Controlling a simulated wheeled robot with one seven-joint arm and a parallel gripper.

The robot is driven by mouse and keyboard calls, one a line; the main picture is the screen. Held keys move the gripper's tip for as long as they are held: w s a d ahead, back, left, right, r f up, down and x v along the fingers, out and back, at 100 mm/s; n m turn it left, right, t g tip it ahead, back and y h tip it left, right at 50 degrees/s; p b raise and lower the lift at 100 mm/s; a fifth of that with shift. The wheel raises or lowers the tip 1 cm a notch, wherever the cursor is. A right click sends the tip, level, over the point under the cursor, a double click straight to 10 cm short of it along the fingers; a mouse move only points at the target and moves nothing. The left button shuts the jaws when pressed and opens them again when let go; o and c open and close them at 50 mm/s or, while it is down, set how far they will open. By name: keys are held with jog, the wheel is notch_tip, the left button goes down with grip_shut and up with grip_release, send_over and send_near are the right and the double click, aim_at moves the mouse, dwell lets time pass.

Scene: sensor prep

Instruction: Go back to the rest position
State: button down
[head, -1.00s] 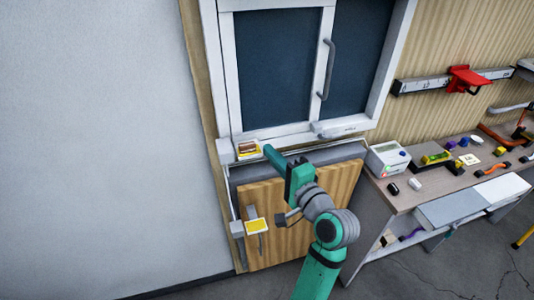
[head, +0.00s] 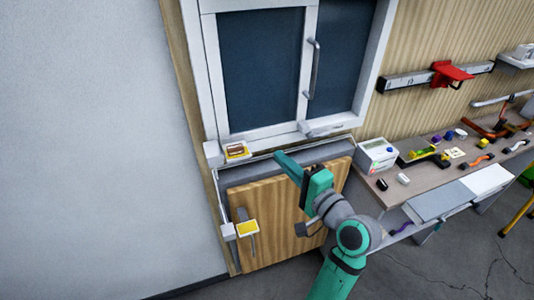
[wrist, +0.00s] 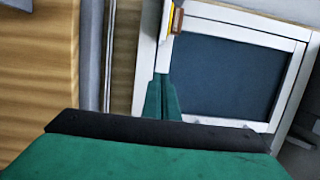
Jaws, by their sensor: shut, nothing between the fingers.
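My gripper (head: 278,158) is teal and shut, with nothing between its fingers. In the head view it points up and left, in front of the wooden cabinet door (head: 285,215) and below the window (head: 270,70). In the wrist view its closed fingers (wrist: 163,98) stand in front of the white window frame (wrist: 240,18). A small white box with a yellow and brown top (head: 236,151) sits on the sill to the left of the fingertips, apart from them.
To the right, a workbench (head: 425,178) holds a white device (head: 377,156), several small tools and coloured parts. A red bracket (head: 450,73) hangs on the wall rail. The grey floor (head: 455,255) has open room in front.

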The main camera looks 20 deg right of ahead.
jog(key=v, duration=0.5)
jog(key=s+a+f+n+g+h, duration=0.1)
jog(key=s+a+f+h, duration=0.15)
jog(key=f, duration=0.55)
jog(key=s+a+f+n+g+h, duration=0.1)
jog(key=s+a+f+h, duration=0.15)
jog(key=f, duration=0.55)
jog(key=s+a+f+h, duration=0.1)
jog(key=s+a+f, duration=0.15)
jog(key=f, duration=0.55)
jog(key=s+a+f+n+g, duration=0.1)
jog(key=s+a+f+n, duration=0.15)
jog(key=s, duration=0.35)
jog(key=s+a+f+n, duration=0.2)
jog(key=s+a+n, duration=0.1)
jog(key=s, duration=0.2)
jog(key=s+a+r+n, duration=0.1)
jog(key=s+a+n, duration=0.2)
jog(key=s, duration=0.3)
jog(key=s+a+r+n+t+y, duration=0.1)
jog(key=s+a+r+n, duration=0.1)
jog(key=s+a+n, duration=0.2)
jog(key=s+a, duration=0.2)
jog(key=s, duration=0.1)
jog(key=shift+s, duration=0.3)
